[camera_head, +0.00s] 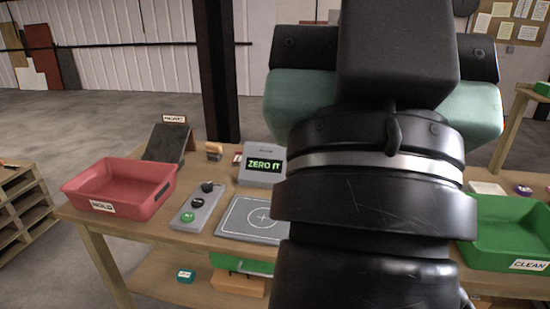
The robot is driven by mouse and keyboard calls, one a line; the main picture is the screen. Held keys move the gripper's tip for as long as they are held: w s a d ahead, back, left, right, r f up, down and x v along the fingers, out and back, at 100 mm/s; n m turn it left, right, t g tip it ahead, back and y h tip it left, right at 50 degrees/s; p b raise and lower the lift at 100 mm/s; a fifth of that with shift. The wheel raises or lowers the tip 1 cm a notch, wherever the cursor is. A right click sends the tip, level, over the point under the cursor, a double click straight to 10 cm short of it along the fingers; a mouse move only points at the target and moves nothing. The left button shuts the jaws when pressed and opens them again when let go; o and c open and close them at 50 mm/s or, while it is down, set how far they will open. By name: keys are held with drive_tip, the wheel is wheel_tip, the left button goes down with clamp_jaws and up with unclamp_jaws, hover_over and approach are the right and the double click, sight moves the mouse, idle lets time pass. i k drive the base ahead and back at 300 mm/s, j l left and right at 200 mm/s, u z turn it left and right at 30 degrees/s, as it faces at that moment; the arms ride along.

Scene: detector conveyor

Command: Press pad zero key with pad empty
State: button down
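The grey pad (236,222) with a white crosshair lies on the wooden table. Its visible part is bare; its right side is hidden behind my arm. Left of it is a slim grey key box (184,218) with a green key (188,216) at the near end and two black keys behind it. I cannot read which key is the zero key. A grey display (264,166) behind the pad reads "ZERO IT" in green. My arm fills the middle right of the view. I cannot see my gripper's fingertips.
A red bin (118,188) labelled HOLD stands at the table's left. A green bin (510,236) labelled CLEAN stands at the right. A dark slanted panel (166,143) stands at the back left. Boxes sit on the shelf below. A dark pillar (217,70) rises behind the table.

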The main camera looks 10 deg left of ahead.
sight(197, 203)
drive_tip(key=u, duration=0.2)
drive_tip(key=i+u, duration=0.5)
drive_tip(key=i, duration=0.15)
drive_tip(key=i+l+u, duration=0.25)
drive_tip(key=i+u, duration=0.25)
drive_tip(key=i, duration=0.15)
drive_tip(key=i+l, duration=0.35)
drive_tip(key=i, duration=0.15)
